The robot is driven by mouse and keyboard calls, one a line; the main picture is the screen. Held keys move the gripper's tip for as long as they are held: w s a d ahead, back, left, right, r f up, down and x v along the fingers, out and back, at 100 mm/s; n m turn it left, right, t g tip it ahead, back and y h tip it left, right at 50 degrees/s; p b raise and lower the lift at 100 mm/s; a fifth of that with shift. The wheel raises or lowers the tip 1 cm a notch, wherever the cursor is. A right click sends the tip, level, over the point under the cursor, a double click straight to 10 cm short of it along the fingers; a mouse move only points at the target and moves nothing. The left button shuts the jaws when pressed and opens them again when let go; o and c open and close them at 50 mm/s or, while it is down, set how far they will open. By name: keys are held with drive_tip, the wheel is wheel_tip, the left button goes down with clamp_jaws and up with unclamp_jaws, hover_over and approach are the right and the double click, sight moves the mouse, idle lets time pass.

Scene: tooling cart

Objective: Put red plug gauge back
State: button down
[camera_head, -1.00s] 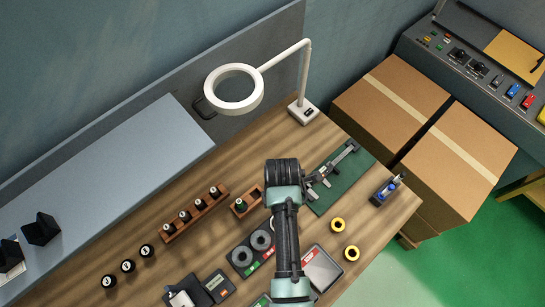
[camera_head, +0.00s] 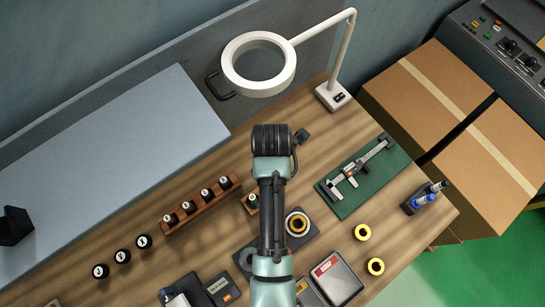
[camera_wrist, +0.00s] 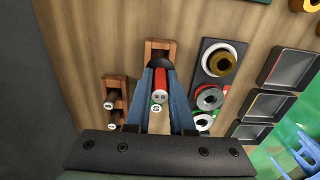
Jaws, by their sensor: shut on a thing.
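In the wrist view the red plug gauge (camera_wrist: 159,76) is between the blue fingers of my gripper (camera_wrist: 159,92), which is shut on it. Its pale marked end faces the camera. A small wooden holder (camera_wrist: 160,45) lies beyond the fingertips, partly hidden by them. In the head view my arm hides the fingers and the red gauge. The green-marked gauge (camera_head: 252,200) shows there just left of my arm, with its holder mostly covered.
A wooden rack (camera_head: 203,207) with several black gauges stands left of my arm. Ring gauges lie on a dark tray (camera_wrist: 218,62) to the right. A green mat (camera_head: 350,205) with a caliper and yellow rings (camera_head: 362,232) are further right. A ring lamp (camera_head: 258,64) stands behind.

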drive_tip(key=shift+f, duration=2.15)
drive_tip(key=shift+f, duration=0.1)
drive_tip(key=shift+f, duration=0.25)
drive_tip(key=c, duration=0.8)
unclamp_jaws()
wheel_tip(320, 180, up, 12)
drive_tip(key=shift+f, duration=0.2)
drive_tip(key=shift+r+b, duration=0.3)
drive_tip(key=shift+r, duration=0.25)
